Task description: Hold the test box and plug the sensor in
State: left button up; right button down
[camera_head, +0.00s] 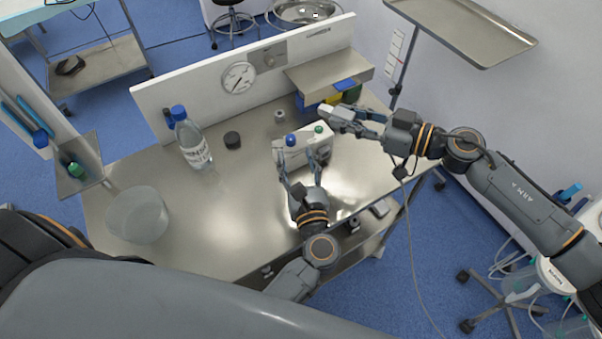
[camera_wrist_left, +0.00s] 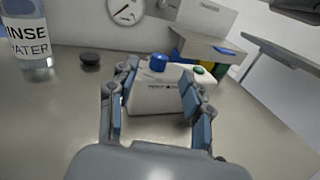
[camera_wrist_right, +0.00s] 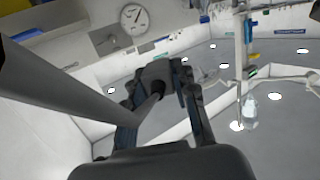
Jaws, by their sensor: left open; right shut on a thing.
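The test box (camera_head: 286,154) is a pale box with a blue knob and a green knob on top, standing on the steel table. My left gripper (camera_head: 299,163) is open in front of it, pointing at it. In the left wrist view, the box (camera_wrist_left: 165,98) shows between the two spread fingers; I cannot tell whether they touch it. My right gripper (camera_head: 350,117) is shut on the sensor (camera_head: 332,114), held above and right of the box. In the right wrist view, the sensor (camera_wrist_right: 157,74) is a grey block between the fingers, with a dark cable running from it.
A water bottle (camera_head: 192,142), a dark round cap (camera_head: 232,140) and a clear bowl (camera_head: 138,216) stand on the left of the table. A shelf (camera_head: 325,74) with coloured items below is behind the box. A cable (camera_head: 414,240) hangs below my right arm.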

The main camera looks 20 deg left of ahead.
aim_at(292, 142)
pick_arm(q)
jog(key=x, duration=0.7)
grip_shut()
jog(key=c, duration=0.9)
grip_release()
jog(key=shift+c, duration=0.2)
grip_shut()
pick_arm(e)
jog(key=c, duration=1.6)
grip_release()
grip_shut()
jog(key=s+d+f+m+t+h, duration=0.1)
jog(key=f+m+t, duration=0.1)
jog(key=f, duration=0.3)
jog(key=s+d+f+m+t+h, duration=0.1)
jog(key=s+d+f+m+t, duration=0.1)
jog(key=f, duration=0.4)
jog(key=s+d+f+m+t+h, duration=0.1)
jog(key=s+d+f+m+t, duration=0.1)
jog(key=f, duration=0.3)
jog(key=shift+f+t, duration=0.35)
jog(key=shift+t, duration=0.45)
